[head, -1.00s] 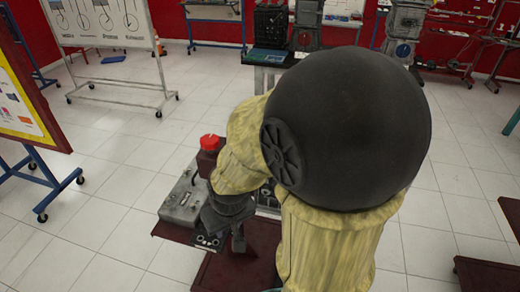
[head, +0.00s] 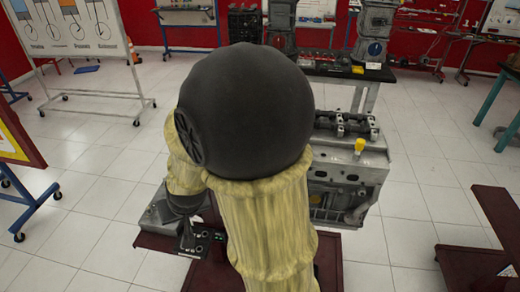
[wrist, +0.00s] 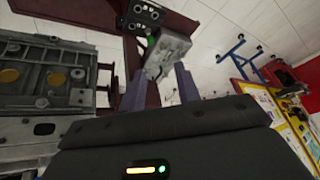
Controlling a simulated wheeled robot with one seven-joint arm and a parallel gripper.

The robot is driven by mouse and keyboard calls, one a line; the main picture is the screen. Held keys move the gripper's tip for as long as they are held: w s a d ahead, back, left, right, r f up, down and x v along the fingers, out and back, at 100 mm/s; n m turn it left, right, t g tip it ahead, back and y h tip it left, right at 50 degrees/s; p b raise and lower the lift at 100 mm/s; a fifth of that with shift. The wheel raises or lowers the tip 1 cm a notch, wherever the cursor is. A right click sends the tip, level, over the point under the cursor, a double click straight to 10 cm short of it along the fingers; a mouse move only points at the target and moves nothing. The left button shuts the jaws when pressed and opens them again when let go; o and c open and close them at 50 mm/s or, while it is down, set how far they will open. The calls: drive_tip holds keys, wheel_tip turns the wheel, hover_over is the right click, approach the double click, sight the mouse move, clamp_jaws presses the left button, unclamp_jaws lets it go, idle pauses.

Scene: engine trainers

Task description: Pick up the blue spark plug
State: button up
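I cannot make out a blue spark plug in either view. My gripper (wrist: 158,74) shows in the wrist view with its two fingers apart and nothing visible between them. Beyond the fingertips is a grey metal part (wrist: 168,54) on a dark red stand. In the head view my large dark arm joint and yellowish links cover the middle. My gripper end is low left of centre there, close to a grey block (head: 158,213) on the dark red stand (head: 150,241); its fingers are not clear.
A grey engine block (head: 346,172) with a yellow cap stands just right of my arm; it also shows in the wrist view (wrist: 40,75). A workbench (head: 345,66) is behind it. A dark red frame (head: 478,262) stands at lower right.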

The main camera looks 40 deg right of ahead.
drive_tip(key=w+d+r+m+t+h, duration=0.35)
drive_tip(key=w+d+m+h, duration=0.45)
drive_tip(key=w, duration=0.4)
drive_tip(key=s+d+r+m+g+h+p, duration=0.1)
drive_tip(key=s+d+r+m+g+h, duration=0.4)
drive_tip(key=h, duration=0.5)
drive_tip(key=s+d+m+g, duration=0.1)
drive_tip(key=s+m+g, duration=0.1)
drive_tip(key=g, duration=0.1)
drive_tip(key=shift+s+r+p, duration=0.2)
drive_tip(key=shift+s+p, duration=0.1)
drive_tip(key=shift+s, duration=0.1)
drive_tip(key=shift+w+d+p, duration=0.15)
drive_tip(key=shift+d+p, duration=0.6)
drive_tip(key=shift+d, duration=2.3)
drive_tip(key=shift+w+d+p, duration=0.15)
drive_tip(key=shift+d+p, duration=0.6)
drive_tip(key=shift+d, duration=2.3)
